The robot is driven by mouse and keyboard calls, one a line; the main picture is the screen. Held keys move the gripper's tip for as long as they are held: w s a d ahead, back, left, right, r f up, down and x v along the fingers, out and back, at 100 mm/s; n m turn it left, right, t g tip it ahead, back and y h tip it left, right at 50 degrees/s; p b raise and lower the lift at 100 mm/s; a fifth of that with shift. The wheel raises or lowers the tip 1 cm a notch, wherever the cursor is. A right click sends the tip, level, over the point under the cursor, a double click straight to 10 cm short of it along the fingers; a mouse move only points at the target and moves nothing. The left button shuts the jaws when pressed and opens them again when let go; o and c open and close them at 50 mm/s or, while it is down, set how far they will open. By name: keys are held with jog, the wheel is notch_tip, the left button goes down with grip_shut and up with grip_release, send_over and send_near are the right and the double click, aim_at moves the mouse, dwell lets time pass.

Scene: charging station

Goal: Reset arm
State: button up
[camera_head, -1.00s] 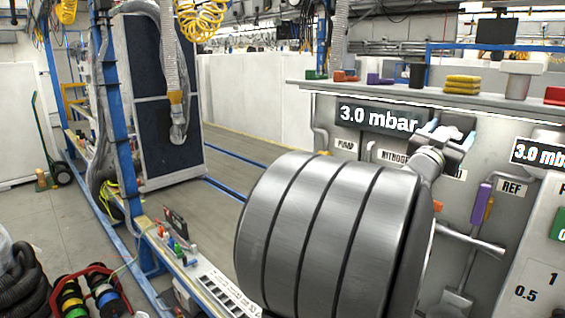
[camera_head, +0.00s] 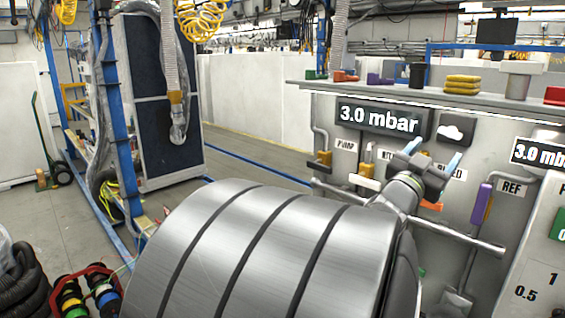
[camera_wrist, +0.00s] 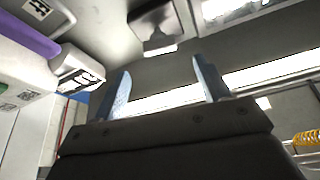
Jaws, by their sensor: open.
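My gripper (camera_head: 432,158) is in front of the grey station panel (camera_head: 460,222). Its two blue fingers are apart with nothing between them. The open fingers also show in the wrist view (camera_wrist: 165,86), pointing up toward the underside of a shelf. My large grey arm link fills the lower middle of the head view and hides the lower left of the panel. The gripper partly covers the labels behind it. Whether it touches the panel I cannot tell.
A 3.0 mbar display (camera_head: 380,121) sits above the gripper. A purple-handled valve (camera_head: 482,200) and a REF label (camera_head: 511,188) are to its right. The shelf (camera_head: 420,92) above holds yellow pads (camera_head: 462,85) and small coloured parts. Open floor lies left.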

aim_at(449, 135)
jog(key=v, duration=0.8)
jog(key=x, duration=1.7)
jog(key=shift+d+n+t+y, duration=0.15)
jog(key=shift+n+t+y, duration=0.15)
jog(key=shift+n, duration=0.2)
jog(key=shift+s+n+t, duration=0.1)
jog(key=shift+n+t, duration=0.2)
jog(key=shift+n, duration=0.4)
jog(key=n+y, duration=0.1)
jog(key=n, duration=0.1)
jog(key=n+t+y, duration=0.1)
jog(key=n, duration=0.1)
jog(key=shift+n+t, duration=0.3)
jog(key=shift+n, duration=0.1)
jog(key=shift+n+y, duration=0.5)
jog(key=s+a+f+m+g+h, duration=0.1)
jog(key=s+a+f+m, duration=0.3)
jog(key=s+a, duration=0.5)
jog(key=shift+s+a+m+h, duration=0.4)
jog(key=shift+s+h, duration=0.2)
jog(key=shift+s, duration=0.15)
